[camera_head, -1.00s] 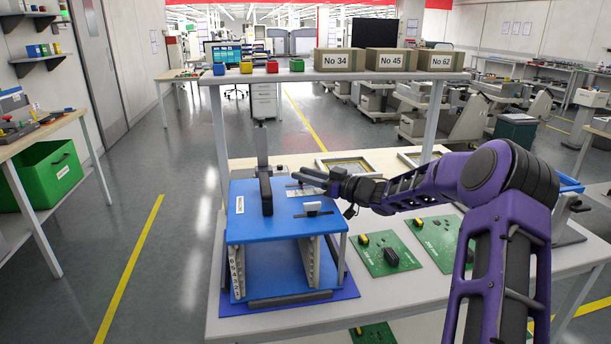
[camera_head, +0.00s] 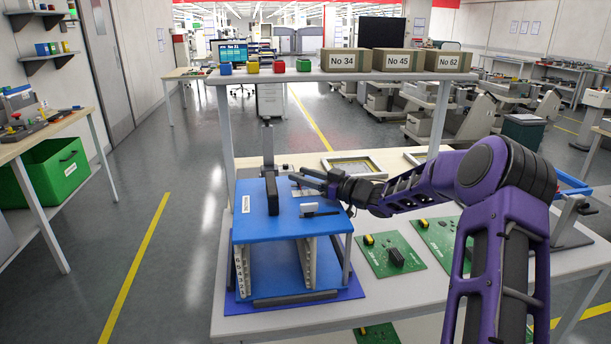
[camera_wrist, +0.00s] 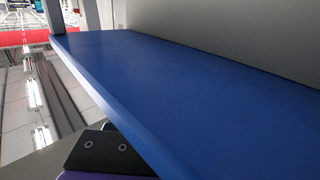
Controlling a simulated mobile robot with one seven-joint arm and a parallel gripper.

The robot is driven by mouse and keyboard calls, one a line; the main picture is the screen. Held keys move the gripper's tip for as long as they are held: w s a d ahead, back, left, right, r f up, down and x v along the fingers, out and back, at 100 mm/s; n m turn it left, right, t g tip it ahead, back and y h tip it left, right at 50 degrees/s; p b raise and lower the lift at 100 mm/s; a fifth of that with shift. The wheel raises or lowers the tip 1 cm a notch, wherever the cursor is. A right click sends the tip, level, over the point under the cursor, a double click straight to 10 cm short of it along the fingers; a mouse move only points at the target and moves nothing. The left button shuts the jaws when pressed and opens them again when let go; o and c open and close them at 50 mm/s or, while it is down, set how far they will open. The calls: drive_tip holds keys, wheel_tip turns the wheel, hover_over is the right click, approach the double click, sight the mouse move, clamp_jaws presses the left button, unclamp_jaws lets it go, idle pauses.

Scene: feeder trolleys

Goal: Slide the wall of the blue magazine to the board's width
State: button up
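The blue magazine (camera_head: 290,226) stands on the table in the head view, with a flat top plate and an open front. Its white slotted left wall (camera_head: 242,270) stands near the left side. The other slotted wall (camera_head: 311,262) stands upright right of the middle, short of the right-hand post. A white tab with a dark bar (camera_head: 311,209) sits on the top plate. My gripper (camera_head: 298,182) is at the back right of the top plate, behind the tab; contact is unclear. Its fingers are too small to judge. The wrist view shows a blue panel edge (camera_wrist: 160,90) close up.
A black upright block (camera_head: 272,195) stands on the top plate. Green circuit boards (camera_head: 390,254) lie on the white table (camera_head: 400,300) to the right. A shelf (camera_head: 345,76) with bins and boxes spans above the back. Grey frames (camera_head: 353,165) lie behind.

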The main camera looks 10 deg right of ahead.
drive_tip(key=shift+o, duration=1)
drive_tip(key=shift+s+d, duration=0.1)
drive_tip(key=p+v, duration=0.1)
drive_tip(key=v, duration=1.6)
drive_tip(key=shift+d+r, duration=0.1)
drive_tip(key=shift+r, duration=0.05)
